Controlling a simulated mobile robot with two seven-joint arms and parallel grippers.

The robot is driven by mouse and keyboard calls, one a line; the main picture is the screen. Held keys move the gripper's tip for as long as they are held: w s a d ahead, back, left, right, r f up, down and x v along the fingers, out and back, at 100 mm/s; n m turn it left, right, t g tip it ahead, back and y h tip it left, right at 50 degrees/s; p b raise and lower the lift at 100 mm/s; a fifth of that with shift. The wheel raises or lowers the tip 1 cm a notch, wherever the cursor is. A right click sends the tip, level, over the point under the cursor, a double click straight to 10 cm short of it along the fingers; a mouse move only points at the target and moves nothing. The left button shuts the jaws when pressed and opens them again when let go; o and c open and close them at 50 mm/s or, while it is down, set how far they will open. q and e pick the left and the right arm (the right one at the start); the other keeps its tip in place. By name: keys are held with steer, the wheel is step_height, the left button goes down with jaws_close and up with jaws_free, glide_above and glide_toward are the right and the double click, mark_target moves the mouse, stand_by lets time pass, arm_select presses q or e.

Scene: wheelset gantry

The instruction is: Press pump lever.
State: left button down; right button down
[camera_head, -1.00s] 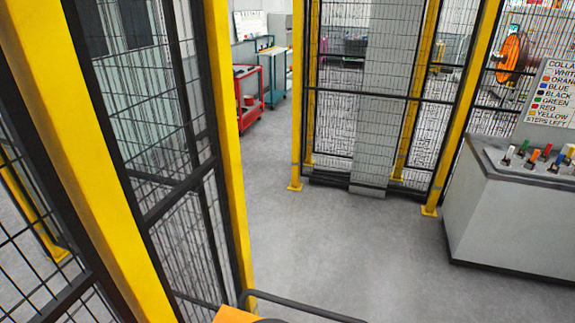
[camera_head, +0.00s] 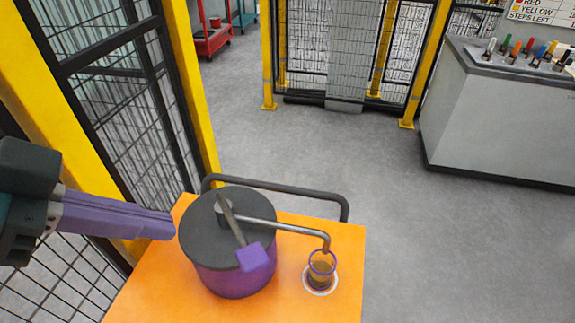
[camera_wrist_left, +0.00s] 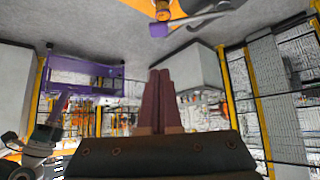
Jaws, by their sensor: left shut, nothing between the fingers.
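The pump lever (camera_head: 238,228) is a grey bar on the dark lid of a purple pot (camera_head: 235,280), slanting down to a purple paddle (camera_head: 256,257) at its near end. The paddle also shows at the top of the left wrist view (camera_wrist_left: 159,30). A grey spout runs right from the lid to above a small clear cup (camera_head: 321,268) holding something brown. My left gripper (camera_head: 172,226) comes in from the left, shut and empty, its purple fingers pointing at the pot's left side, apart from the lever. Its fingers also show in the wrist view (camera_wrist_left: 161,75).
The pot and cup stand on an orange cart top (camera_head: 340,240) with a dark rail (camera_head: 285,188) at its far side. A yellow-posted mesh fence (camera_head: 120,100) stands close on the left. A grey console (camera_head: 500,110) with coloured levers is at right. The floor between is clear.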

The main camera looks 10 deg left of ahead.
arm_select(q)
steer(key=shift+w+f, duration=0.1)
steer(key=shift+w, duration=0.15)
arm_select(e)
steer(key=shift+d+f, duration=0.1)
steer(key=shift+f, duration=0.2)
arm_select(q)
steer(key=shift+d, duration=0.1)
steer(key=p, duration=0.1)
glide_above(258, 252)
steer(key=s+a, duration=0.2)
steer(key=a, duration=0.1)
step_height(258, 252, down, 6)
steer(key=f, duration=0.4)
steer(key=shift+d, duration=0.4)
steer(key=shift+f, duration=0.55)
arm_select(e)
steer(key=shift+r, duration=0.5)
